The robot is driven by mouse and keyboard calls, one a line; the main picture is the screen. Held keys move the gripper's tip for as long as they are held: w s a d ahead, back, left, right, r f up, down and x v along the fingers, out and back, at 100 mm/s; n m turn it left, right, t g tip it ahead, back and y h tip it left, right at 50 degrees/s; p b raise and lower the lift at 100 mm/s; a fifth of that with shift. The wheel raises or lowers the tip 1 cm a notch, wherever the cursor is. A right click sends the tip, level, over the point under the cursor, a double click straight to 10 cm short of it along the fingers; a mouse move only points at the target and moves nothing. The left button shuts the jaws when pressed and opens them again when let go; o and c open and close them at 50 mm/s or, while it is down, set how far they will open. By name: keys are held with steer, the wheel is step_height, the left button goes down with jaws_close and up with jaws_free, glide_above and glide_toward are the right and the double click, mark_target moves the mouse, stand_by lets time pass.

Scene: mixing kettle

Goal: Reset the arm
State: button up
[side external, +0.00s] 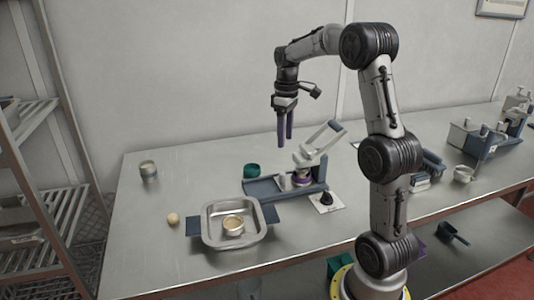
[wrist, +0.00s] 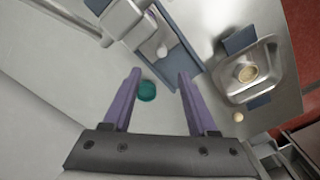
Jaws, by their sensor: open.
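My gripper (side external: 285,142) hangs high above the back middle of the steel table (side external: 140,220), its two purple fingers pointing down. In the wrist view the fingers of my gripper (wrist: 157,85) are apart with nothing between them but the table far below and a teal round container (wrist: 147,91). The same teal container (side external: 252,170) stands on the table behind a blue tray (side external: 262,190). My gripper touches nothing.
A square metal pan (side external: 212,238) holding a small round cup (side external: 233,225) sits front left. A pale ball (side external: 172,218) and a grey can (side external: 148,171) stand left. A white lever device (side external: 312,158) rises right of the teal container. Table room is clear at back left.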

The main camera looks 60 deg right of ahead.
steer(key=s+a+r+n+t+h, duration=0.1)
steer(key=s+a+r+n+t, duration=0.1)
steer(key=a+r, duration=0.5)
steer(key=s+a+r+n+t, duration=0.1)
steer(key=s+a+r, duration=0.15)
steer(key=a, duration=0.85)
steer(key=s+a+f+m+t, duration=0.1)
steer(key=s+a+f, duration=0.2)
steer(key=s, duration=0.3)
steer(key=s+a+f+m+t+y, duration=0.1)
steer(key=s+a+f+m, duration=0.1)
steer(key=s+a+f, duration=0.2)
steer(key=shift+s+a+f+t, duration=0.3)
steer(key=shift+s+a, duration=0.55)
steer(key=shift+a, duration=0.05)
